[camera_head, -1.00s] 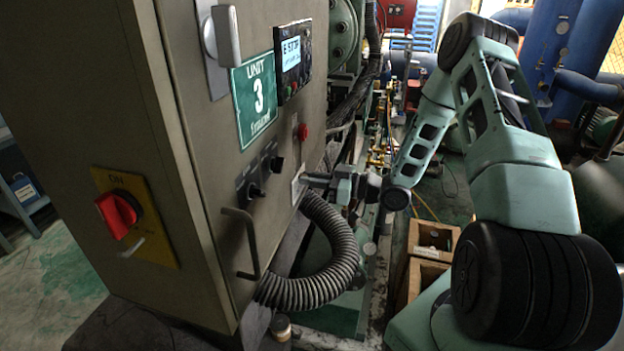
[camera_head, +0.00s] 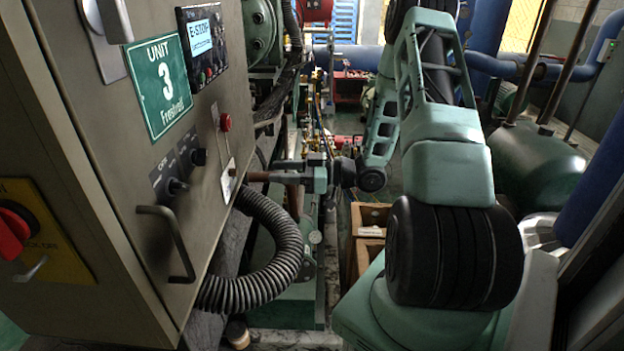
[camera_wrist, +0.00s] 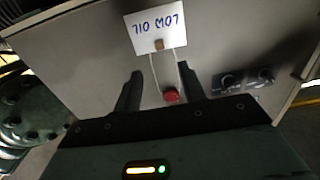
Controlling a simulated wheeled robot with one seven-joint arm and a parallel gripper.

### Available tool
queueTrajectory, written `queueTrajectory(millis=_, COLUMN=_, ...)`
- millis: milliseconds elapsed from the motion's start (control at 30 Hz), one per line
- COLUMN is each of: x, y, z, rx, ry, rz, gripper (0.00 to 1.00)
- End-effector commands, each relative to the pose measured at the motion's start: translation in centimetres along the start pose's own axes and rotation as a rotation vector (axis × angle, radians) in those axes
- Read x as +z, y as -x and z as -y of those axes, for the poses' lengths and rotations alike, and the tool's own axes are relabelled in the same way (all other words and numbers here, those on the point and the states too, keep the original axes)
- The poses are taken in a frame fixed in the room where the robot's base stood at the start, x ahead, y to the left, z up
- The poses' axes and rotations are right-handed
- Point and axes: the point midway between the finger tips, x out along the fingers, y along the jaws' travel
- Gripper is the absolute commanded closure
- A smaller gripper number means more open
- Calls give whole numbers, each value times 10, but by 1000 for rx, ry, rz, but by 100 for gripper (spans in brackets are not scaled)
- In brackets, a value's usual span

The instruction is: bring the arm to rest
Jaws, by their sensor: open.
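My gripper (camera_head: 262,176) is in front of the grey Unit 3 cabinet (camera_head: 120,130) in the head view, close to its panel face. In the wrist view, its two dark fingers (camera_wrist: 156,92) stand apart with nothing held between them. A white tag reading "LOW OIL" (camera_wrist: 157,28) appears upside down ahead of the fingers, hanging on the cabinet face. Its two string lines run down toward a red button (camera_wrist: 171,96), which shows between the fingers. The same red button (camera_head: 225,122) shows in the head view. Whether the fingertips touch the panel cannot be told.
A ribbed black hose (camera_head: 265,270) curves below my gripper. A cabinet handle (camera_head: 170,240) juts out, and a red rotary switch (camera_head: 12,234) is at far left. Wooden crates (camera_head: 370,217) stand on the floor behind my arm. Green tanks and blue pipes (camera_head: 530,68) fill the right.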

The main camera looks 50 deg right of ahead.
Motion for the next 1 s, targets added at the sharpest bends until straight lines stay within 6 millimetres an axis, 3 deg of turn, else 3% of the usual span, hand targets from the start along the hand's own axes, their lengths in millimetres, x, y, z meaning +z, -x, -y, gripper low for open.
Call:
queueTrajectory(millis=200, x=3, y=47, z=-1, rx=4, ry=1, rz=1, gripper=59)
queueTrajectory(millis=500, x=0, y=75, z=0, rx=0, ry=0, rz=0, gripper=59)
queueTrajectory(millis=800, x=0, y=73, z=-1, rx=3, ry=4, rz=12, gripper=59)
queueTrajectory(millis=867, x=1, y=66, z=-4, rx=14, ry=14, rz=45, gripper=59)
queueTrajectory(millis=1000, x=8, y=32, z=-20, rx=85, ry=61, rz=221, gripper=59)
